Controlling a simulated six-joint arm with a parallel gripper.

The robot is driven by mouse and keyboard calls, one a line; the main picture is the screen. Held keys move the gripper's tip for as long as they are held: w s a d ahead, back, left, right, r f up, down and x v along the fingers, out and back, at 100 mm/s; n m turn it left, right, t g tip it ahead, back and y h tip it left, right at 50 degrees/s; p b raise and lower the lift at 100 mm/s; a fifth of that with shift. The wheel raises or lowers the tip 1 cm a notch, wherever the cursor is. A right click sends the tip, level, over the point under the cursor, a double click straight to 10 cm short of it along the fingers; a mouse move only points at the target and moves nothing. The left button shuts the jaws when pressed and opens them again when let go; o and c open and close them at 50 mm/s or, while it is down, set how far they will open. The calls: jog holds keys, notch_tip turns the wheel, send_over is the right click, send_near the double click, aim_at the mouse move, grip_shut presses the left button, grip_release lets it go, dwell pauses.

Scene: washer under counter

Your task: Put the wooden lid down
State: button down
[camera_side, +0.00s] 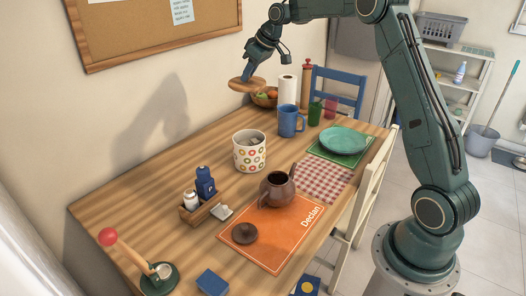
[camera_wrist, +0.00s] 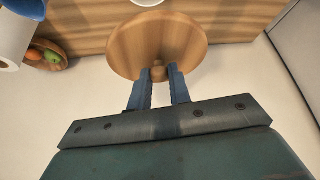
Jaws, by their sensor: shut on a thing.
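The wooden lid (camera_wrist: 180,42) is a round, light brown disc with a small knob. In the wrist view my gripper (camera_wrist: 158,72) is shut on the knob between its two blue fingers. In the side view my gripper (camera_side: 248,78) holds the lid (camera_side: 243,86) in the air near the back edge of the table, close to the wall. The patterned white canister (camera_side: 249,154) stands in the middle of the table, below and in front of the lid. The top of the canister appears open, with something pale inside.
The wooden table (camera_side: 150,187) has bare room left of the canister. A brown teapot (camera_side: 277,189) and wooden caddy (camera_side: 204,212) stand in front.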

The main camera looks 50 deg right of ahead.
jog(key=s+d+f, duration=0.9)
jog(key=d+f, duration=0.2)
jog(key=shift+n, duration=0.3)
jog(key=f, duration=1.5)
jog(key=shift+w+d+f, duration=0.1)
jog(key=shift+w+f, duration=0.15)
jog(key=shift+f, duration=0.1)
jog(key=shift+f, duration=0.1)
jog(key=shift+f, duration=2.05)
jog(key=shift+f, duration=0.15)
jog(key=c, duration=1.3)
grip_release()
